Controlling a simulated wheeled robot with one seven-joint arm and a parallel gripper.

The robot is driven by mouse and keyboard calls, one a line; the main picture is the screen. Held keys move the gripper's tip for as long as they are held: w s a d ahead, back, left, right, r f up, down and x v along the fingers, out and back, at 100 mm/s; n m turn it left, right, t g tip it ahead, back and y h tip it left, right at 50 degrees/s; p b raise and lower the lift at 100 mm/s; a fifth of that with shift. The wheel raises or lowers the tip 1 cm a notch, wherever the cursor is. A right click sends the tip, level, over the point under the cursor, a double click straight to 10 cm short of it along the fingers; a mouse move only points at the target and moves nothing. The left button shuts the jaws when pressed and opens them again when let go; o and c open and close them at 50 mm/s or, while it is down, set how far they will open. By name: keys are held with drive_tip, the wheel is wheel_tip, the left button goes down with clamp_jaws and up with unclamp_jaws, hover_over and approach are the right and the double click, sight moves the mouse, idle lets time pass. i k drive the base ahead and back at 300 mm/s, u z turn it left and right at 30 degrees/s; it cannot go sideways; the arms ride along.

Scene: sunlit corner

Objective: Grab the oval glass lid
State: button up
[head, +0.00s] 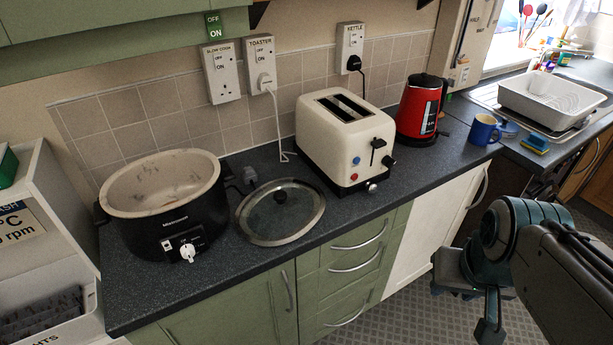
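The oval glass lid (262,216) lies flat on the dark worktop in the head view. My gripper (463,308) is at the lower right, in front of the cupboards and well apart from the lid. Its fingers look spread with a gap between them, and I see nothing held there.
The black slow cooker (180,226), uncovered, stands left of the lid. A cream toaster (325,150) stands to its right, then a red kettle (418,108) and a blue mug (482,130). A white cable (277,125) hangs behind the lid. The worktop's front edge (230,270) is clear.

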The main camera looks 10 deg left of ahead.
sight(281, 212)
drive_tip(key=u, duration=0.6)
drive_tip(key=i, duration=0.8)
drive_tip(key=u, duration=0.85)
